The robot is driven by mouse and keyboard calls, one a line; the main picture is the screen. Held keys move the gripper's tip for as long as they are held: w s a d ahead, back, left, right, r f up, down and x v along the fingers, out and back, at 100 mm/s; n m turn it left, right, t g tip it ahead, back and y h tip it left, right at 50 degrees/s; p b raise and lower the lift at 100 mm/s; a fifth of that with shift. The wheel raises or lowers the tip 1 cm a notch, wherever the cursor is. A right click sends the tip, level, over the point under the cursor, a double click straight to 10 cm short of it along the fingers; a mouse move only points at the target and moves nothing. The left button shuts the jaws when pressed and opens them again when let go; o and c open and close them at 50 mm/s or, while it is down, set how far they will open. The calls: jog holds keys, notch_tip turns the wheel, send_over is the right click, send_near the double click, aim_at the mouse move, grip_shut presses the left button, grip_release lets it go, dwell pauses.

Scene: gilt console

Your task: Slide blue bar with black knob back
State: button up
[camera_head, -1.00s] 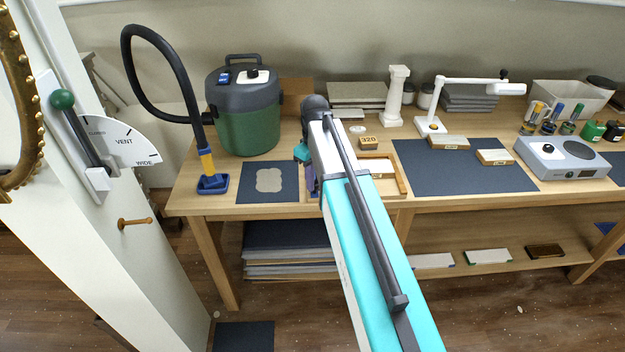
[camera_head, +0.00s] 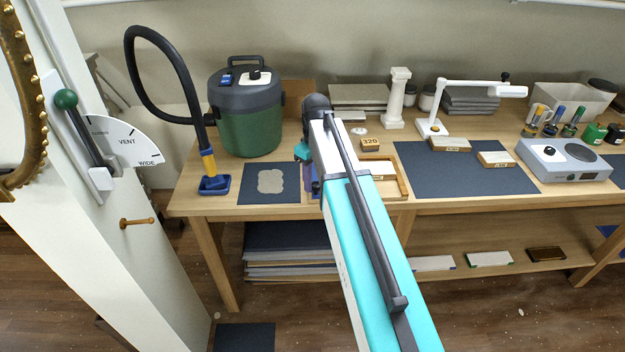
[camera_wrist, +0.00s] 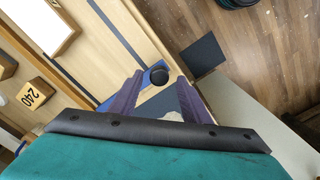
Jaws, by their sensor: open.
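The black knob (camera_wrist: 160,76) stands on the blue bar (camera_wrist: 108,102) in the wrist view, close to the front edge of the wooden table. My gripper (camera_wrist: 160,78) is open. Its two purple fingers reach toward the knob, one on each side, with the knob showing between their tips. I cannot tell whether either finger touches it. Much of the bar is hidden behind the fingers. In the head view my own arm covers the knob and most of the bar.
A wooden tray (camera_head: 402,188) lies right of my gripper. A dark mat with a pale patch (camera_head: 256,198) and a blue vacuum nozzle (camera_head: 215,185) lie to the left. The floor lies beyond the table edge.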

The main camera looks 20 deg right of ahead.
notch_tip(320, 180, up, 13)
jog(key=b, duration=0.2)
dwell(0.6)
jog(key=shift+w+r, duration=0.1)
